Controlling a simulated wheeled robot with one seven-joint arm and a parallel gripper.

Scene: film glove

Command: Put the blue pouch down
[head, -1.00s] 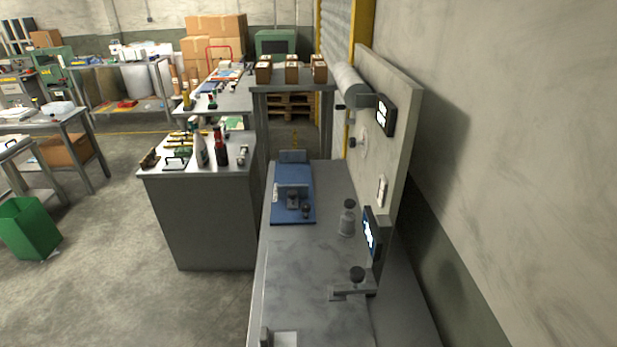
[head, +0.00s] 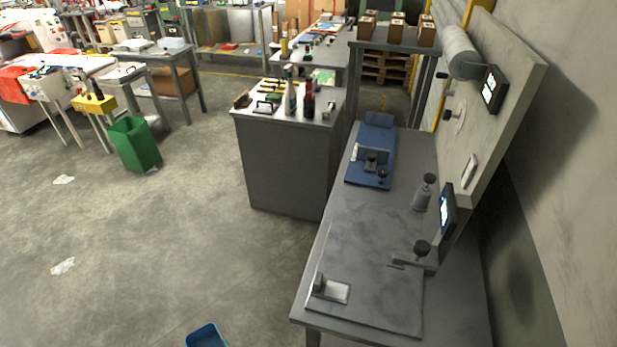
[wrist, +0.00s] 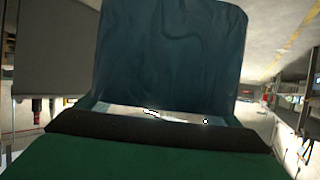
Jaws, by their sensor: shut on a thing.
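The blue pouch (wrist: 170,55) fills the upper middle of the wrist view as a dark, creased blue sheet. My gripper (wrist: 160,124) shows in the wrist view as a dark bar across the pouch's lower end, and it is shut on the pouch. A pale strip with bright spots shows just above the bar. A green surface fills the bottom of the wrist view; I cannot tell what it is. The pouch's far side is hidden.
Open floor lies left, with a green bin (head: 134,144).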

